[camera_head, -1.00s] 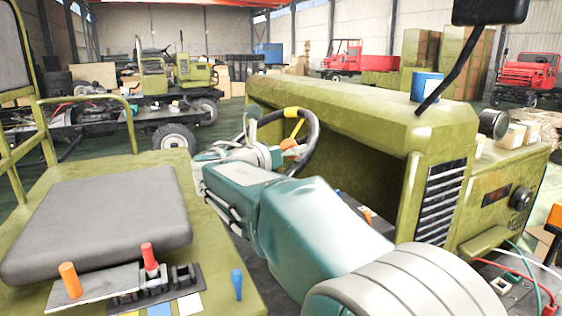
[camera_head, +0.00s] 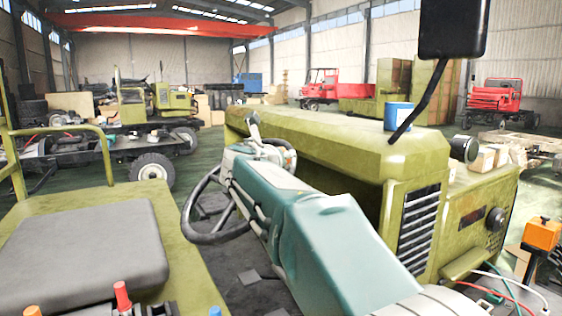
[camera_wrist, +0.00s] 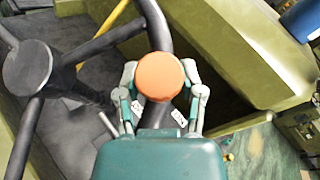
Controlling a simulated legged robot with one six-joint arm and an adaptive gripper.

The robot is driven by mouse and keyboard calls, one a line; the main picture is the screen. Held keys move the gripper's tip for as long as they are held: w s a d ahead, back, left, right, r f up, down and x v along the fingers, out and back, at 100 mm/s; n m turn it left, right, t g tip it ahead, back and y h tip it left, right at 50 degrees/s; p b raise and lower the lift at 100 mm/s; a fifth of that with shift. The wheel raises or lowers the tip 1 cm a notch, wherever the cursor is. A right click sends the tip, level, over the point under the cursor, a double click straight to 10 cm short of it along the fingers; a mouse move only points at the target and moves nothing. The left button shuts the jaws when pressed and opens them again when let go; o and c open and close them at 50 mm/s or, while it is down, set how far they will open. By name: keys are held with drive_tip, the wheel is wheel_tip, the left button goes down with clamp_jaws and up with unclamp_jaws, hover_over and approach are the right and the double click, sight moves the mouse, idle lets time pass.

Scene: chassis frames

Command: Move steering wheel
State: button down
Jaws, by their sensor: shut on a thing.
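The black steering wheel (camera_head: 192,214) stands between the grey seat and the olive hood in the head view; my arm crosses in front of its right part. In the wrist view its dark hub (camera_wrist: 30,68) is at the left and its rim (camera_wrist: 153,22) runs down to an orange round knob (camera_wrist: 159,78). My gripper (camera_wrist: 161,88) has one finger on each side of the knob and is shut on it. The fingertips and exact contact are partly hidden by the knob. In the head view the gripper and knob are hard to make out behind my arm.
The olive hood (camera_head: 330,138) lies right of the wheel, with a blue can (camera_head: 398,116) on top and a mirror (camera_head: 452,30) above. The grey seat (camera_head: 90,252) is at left. An orange box (camera_head: 541,233) and loose wires are at lower right.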

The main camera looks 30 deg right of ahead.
drive_tip(key=shift+w+f, duration=0.1)
drive_tip(key=shift+f, duration=0.05)
drive_tip(key=shift+c, duration=1)
unclamp_jaws()
drive_tip(key=shift+a, duration=0.15)
drive_tip(key=v, duration=1.2)
drive_tip(key=shift+f, duration=0.15)
